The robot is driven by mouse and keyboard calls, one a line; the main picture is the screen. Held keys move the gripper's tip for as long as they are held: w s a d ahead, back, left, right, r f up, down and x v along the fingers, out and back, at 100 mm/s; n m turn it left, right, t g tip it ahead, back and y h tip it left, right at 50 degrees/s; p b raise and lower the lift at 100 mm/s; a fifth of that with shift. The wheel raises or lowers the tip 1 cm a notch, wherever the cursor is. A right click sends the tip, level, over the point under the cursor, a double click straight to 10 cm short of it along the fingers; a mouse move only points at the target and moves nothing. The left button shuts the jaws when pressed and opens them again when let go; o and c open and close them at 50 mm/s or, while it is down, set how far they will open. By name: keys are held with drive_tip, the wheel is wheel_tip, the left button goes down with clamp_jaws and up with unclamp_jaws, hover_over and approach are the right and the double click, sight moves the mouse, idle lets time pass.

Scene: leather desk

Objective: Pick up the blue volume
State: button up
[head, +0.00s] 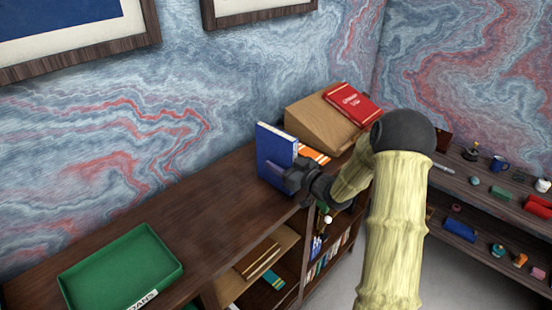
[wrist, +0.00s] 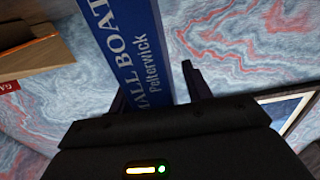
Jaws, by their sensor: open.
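The blue volume (head: 274,150) stands upright on the dark wooden desk top, near the wooden lectern. In the wrist view its spine (wrist: 135,45) shows white lettering, "…mall Boat…" and "Pelterwick". My gripper (head: 286,176) is at the near side of the volume, partly covering its lower part in the head view. In the wrist view the gripper (wrist: 157,85) is open, with one dark finger to each side of the spine. I cannot tell whether the fingers touch the book.
An orange book (head: 314,154) lies just right of the volume. A sloped wooden lectern (head: 315,122) holds a red book (head: 352,103). A green tray (head: 120,268) sits at the left front; the desk between is clear. Shelves (head: 490,195) with small items stand at the right.

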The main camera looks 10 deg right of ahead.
sight(280, 133)
drive_tip(key=shift+w, duration=0.1)
drive_tip(key=shift+c, duration=0.4)
clamp_jaws()
drive_tip(key=shift+a, duration=0.1)
drive_tip(key=shift+r, duration=0.1)
wheel_tip(280, 133, up, 10)
drive_tip(key=shift+b, duration=1.05)
